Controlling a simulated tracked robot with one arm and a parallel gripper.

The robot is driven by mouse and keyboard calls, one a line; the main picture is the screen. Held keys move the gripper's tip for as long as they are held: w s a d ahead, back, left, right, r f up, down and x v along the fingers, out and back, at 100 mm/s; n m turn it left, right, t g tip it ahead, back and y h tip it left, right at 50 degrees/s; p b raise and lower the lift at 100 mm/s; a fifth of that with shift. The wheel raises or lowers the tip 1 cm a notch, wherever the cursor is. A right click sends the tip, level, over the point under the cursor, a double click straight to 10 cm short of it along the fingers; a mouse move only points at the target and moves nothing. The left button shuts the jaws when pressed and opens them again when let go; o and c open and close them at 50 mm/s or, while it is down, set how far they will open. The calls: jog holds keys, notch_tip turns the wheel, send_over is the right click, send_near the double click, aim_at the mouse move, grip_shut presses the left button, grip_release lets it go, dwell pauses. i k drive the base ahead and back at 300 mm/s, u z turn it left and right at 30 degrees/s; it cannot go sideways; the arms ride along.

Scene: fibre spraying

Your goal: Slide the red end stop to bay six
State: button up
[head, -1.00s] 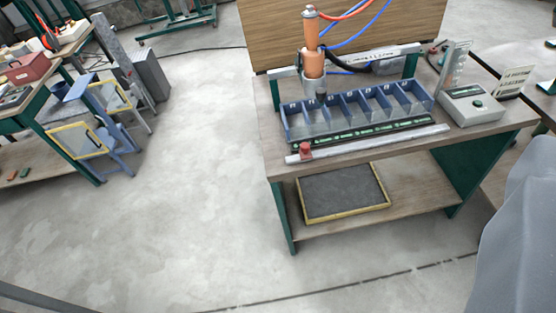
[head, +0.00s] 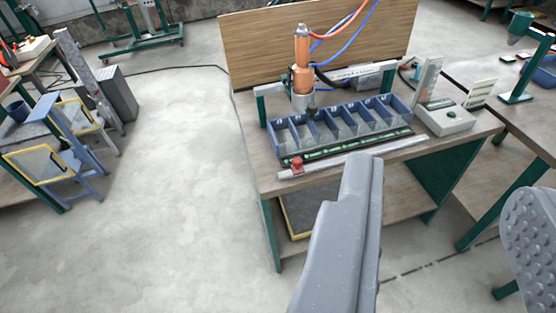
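The red end stop (head: 297,164) is a small block at the left end of a pale metal rail (head: 350,156). The rail runs along the front of a workbench. Behind it is a blue bin row (head: 275,145) split into several bays. The bay labels are too small to read. An orange spray unit (head: 302,80) stands upright over the left part of the bays. My gripper (head: 445,190) is open and empty, with its two grey fingers wide apart in the foreground. The left finger covers part of the bench front and lower shelf. Neither finger appears to touch the stop.
A control box (head: 446,118) sits at the bench's right end. A wooden panel (head: 330,40) stands behind the bench, with red and blue hoses before it. Another table (head: 475,85) is at right. Blue step frames (head: 70,150) stand at left. The floor between is clear.

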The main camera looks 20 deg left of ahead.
aim_at(297, 168)
jog(key=u, duration=0.05)
jog(key=i, duration=1)
jog(key=z, duration=0.05)
